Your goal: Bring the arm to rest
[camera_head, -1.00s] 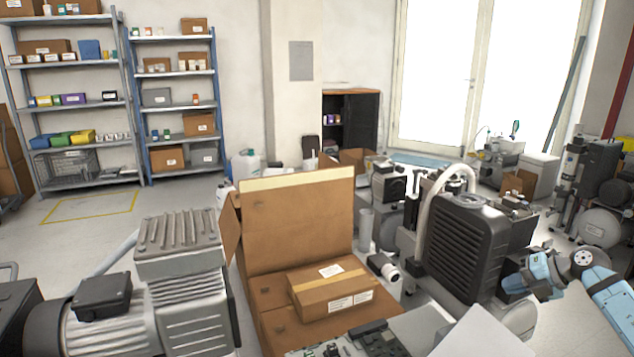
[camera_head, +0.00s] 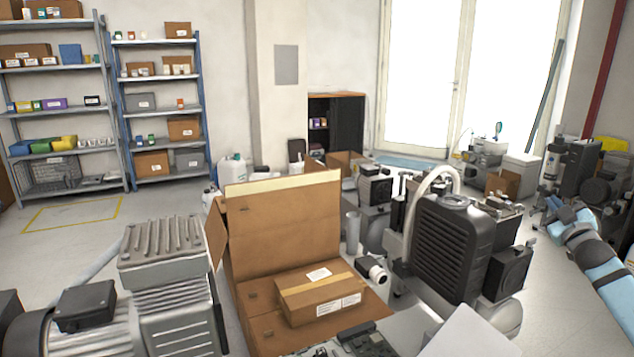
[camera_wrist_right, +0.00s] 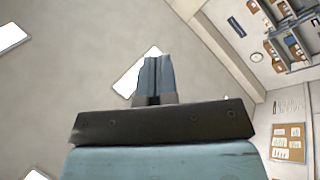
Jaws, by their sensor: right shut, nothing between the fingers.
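My right arm comes in from the right edge in the head view, with light-blue links. Its gripper end (camera_head: 554,206) is raised in front of the machines at the right, and the fingers are too small to make out there. In the right wrist view the two blue-grey fingers (camera_wrist_right: 156,62) are pressed together with nothing between them. They point toward the ceiling, clear of any object. My left gripper is not in view.
An open cardboard box (camera_head: 285,225) with a smaller closed box (camera_head: 318,296) stands in front. A grey motor unit (camera_head: 165,280) is at the left, a black finned compressor (camera_head: 445,250) at the right. Clear floor (camera_head: 555,310) lies between the compressor and my right arm.

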